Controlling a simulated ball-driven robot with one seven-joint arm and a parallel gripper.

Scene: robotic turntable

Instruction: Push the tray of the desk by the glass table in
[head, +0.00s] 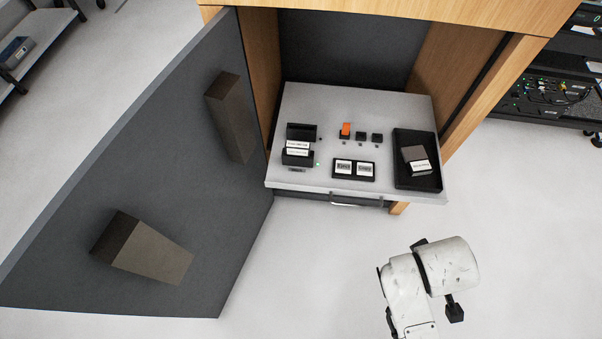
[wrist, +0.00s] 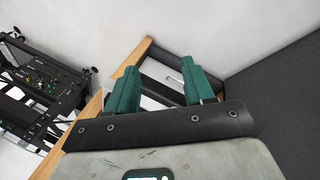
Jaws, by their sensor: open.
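The tray (head: 385,106) is a light grey shelf pulled part way out of the wooden desk (head: 380,14) in the head view.
A large dark door panel (head: 150,150) with two brown blocks stands open at left. On the tray are small black devices, an orange switch (head: 345,129) and a black bin (head: 408,181) holding a box. A black equipment rack (head: 545,95) is at right.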

